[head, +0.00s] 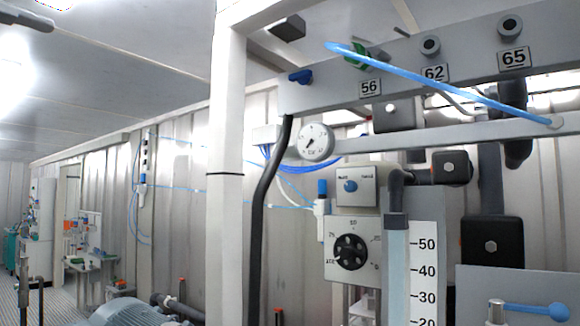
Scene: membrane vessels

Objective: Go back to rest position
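Neither of my grippers nor my arms shows in the head view, so their pose and opening are hidden. The task names no object. In front of me is a grey pipe panel (400,75) with ports labelled 56 (370,87), 62 (434,73) and 65 (513,58). A green fitting (356,57) sits near label 56, and a light blue tube (440,80) runs from there down to the right. A round pressure gauge (316,141) hangs below the panel.
A white upright post (226,180) stands left of the panel. A grey motor (135,313) is at lower left. Benches (90,255) stand far left.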

